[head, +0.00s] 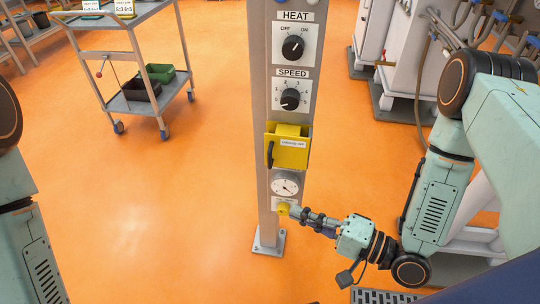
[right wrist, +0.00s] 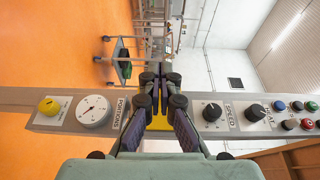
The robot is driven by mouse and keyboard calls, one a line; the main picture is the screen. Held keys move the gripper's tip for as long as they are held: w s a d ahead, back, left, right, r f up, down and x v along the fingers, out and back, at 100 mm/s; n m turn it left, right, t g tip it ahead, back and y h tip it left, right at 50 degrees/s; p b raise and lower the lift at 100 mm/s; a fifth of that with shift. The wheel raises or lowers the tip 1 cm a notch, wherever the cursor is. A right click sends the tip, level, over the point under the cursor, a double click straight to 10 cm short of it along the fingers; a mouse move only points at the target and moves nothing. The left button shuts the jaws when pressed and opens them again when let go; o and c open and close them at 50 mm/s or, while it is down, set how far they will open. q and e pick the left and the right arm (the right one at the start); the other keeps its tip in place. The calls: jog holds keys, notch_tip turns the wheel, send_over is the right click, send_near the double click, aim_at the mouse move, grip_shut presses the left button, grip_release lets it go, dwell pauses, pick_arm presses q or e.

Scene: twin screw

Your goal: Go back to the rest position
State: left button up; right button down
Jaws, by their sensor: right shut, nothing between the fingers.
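My right gripper (head: 300,213) reaches in from the right in the head view, and its fingertips overlap the lower part of the grey post (head: 262,160). In the right wrist view its fingers (right wrist: 159,72) are closed together and empty, with the yellow box (right wrist: 160,123) behind them. In the head view the yellow box (head: 288,150) sits on the post above the gripper. A yellow knob (head: 283,209) shows just left of the fingertips; whether they touch it I cannot tell. Only links of my left arm show at the left edge; its gripper is out of frame.
The post carries a HEAT knob (head: 293,47), a SPEED knob (head: 290,99) and a dial (head: 285,186). A wheeled cart (head: 130,20) with bins stands at the back left. White cabinets (head: 405,50) stand at the back right. Orange floor left of the post is clear.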

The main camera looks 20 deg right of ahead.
jog(key=s+d+f+n+g+h, duration=0.1)
jog(key=s+f+n+g+h, duration=0.25)
jog(key=f, duration=0.35)
jog(key=s+d+f+n+g+h, duration=0.2)
jog(key=f+h, duration=0.2)
jog(key=f, duration=0.2)
jog(key=s+d+n+g+h, duration=0.1)
jog(key=s+g+h, duration=0.1)
jog(key=s, duration=0.4)
jog(key=s+d+n+g+h, duration=0.2)
jog(key=s+g+h, duration=0.1)
jog(key=s+g, duration=0.2)
jog(key=shift+s+d+f, duration=0.3)
jog(key=shift+s, duration=0.95)
